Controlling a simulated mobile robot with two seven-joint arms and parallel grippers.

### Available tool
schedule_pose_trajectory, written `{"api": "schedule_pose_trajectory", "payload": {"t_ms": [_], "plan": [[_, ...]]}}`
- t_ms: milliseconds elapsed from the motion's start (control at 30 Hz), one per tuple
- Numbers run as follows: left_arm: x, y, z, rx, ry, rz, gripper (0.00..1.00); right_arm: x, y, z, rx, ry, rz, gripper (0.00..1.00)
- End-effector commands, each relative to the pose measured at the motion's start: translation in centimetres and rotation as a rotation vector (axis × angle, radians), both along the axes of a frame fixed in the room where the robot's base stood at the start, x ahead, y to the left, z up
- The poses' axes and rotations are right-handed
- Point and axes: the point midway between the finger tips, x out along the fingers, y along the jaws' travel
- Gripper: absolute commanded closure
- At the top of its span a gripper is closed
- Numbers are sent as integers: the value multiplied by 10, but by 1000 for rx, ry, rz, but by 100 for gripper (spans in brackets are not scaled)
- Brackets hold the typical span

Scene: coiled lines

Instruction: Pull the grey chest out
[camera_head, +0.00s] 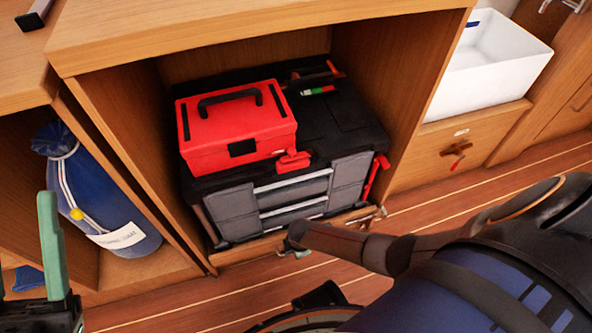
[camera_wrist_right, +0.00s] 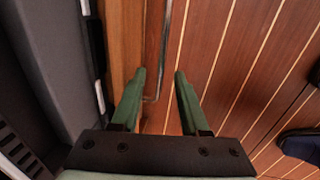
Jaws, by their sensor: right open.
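The grey chest (camera_head: 235,209), a tool chest with grey drawer fronts, silver strips and a black top, sits inside a wooden cubby. Its grey front fills the left of the right wrist view (camera_wrist_right: 55,65). A red toolbox (camera_head: 235,130) with a black handle rests on it. My right gripper (camera_wrist_right: 157,78) is open, low in front of the chest's front; its fingers straddle a thin metal bar (camera_wrist_right: 156,60) beside the wooden sill, with no visible grip on it. In the head view my arm mostly hides it. My left gripper (camera_head: 24,255) is open and empty at the lower left.
A wooden sill (camera_head: 250,251) runs below the chest's front. A blue bag (camera_head: 105,190) stands in the left cubby. A white bin (camera_head: 490,65) sits at the right above a drawer with a red-handled latch (camera_head: 458,150).

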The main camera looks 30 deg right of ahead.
Motion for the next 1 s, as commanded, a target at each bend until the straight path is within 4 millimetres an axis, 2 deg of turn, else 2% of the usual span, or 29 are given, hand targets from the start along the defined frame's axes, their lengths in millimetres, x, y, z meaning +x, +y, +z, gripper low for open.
{"api": "schedule_pose_trajectory", "payload": {"t_ms": [100, 467, 867, 1000], "plan": [[0, -1, -9, 6, 1, 2, 50, 2, 0, -9, 1, 0, -1, 55], [1, -2, -10, 10, 5, 3, 50, 2, 0, -11, 1, 0, -1, 55], [1, -1, -10, 3, 5, 6, 50, 2, 0, -11, 0, 0, -1, 99], [1, -1, -10, 2, 5, 6, 50, 2, 0, -11, 0, 0, -1, 100]]}}
